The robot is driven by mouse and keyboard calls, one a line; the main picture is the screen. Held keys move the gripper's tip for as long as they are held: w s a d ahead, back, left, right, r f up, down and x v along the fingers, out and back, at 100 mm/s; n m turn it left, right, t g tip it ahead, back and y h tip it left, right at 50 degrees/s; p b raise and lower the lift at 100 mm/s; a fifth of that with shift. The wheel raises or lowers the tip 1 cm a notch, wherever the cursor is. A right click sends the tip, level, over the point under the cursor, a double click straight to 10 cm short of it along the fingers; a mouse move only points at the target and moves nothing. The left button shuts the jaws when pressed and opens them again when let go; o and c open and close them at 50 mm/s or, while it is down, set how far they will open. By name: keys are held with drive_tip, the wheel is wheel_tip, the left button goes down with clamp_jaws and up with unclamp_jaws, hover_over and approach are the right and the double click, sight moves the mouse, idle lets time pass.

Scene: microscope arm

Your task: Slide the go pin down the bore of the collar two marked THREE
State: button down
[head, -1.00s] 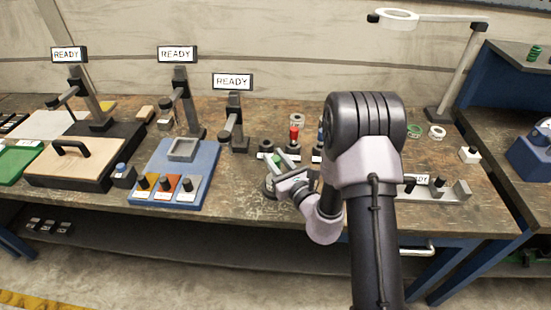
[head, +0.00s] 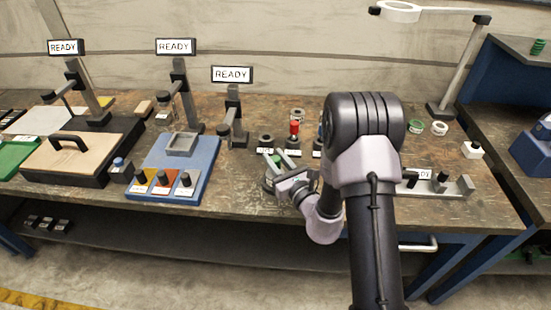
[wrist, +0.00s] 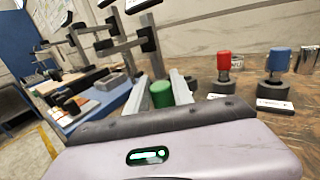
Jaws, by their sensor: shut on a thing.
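My gripper (head: 280,162) is low over the middle of the bench's front part. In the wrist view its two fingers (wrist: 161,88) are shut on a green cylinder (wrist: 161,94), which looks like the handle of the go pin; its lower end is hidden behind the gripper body. In the head view a pale round thing (head: 268,184), perhaps a collar, shows just under and left of the gripper. Whether the pin touches it cannot be told. Other ring-shaped collars stand behind (head: 297,114) and to the right (head: 439,128). I cannot read THREE on any of them.
A red-topped pin (wrist: 223,64) and a blue-topped pin (wrist: 279,62) stand on labelled dark bases behind the gripper. A dark empty-looking base (head: 265,138) is beside them. A blue tray (head: 205,165) with knobs lies left, under READY stands. A grey fixture (head: 440,184) is right.

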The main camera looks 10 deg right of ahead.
drive_tip(key=shift+f, duration=0.35)
drive_tip(key=c, duration=1)
unclamp_jaws()
drive_tip(key=p+v, duration=0.4)
drive_tip(key=v, duration=1.3)
drive_tip(key=shift+s, duration=0.25)
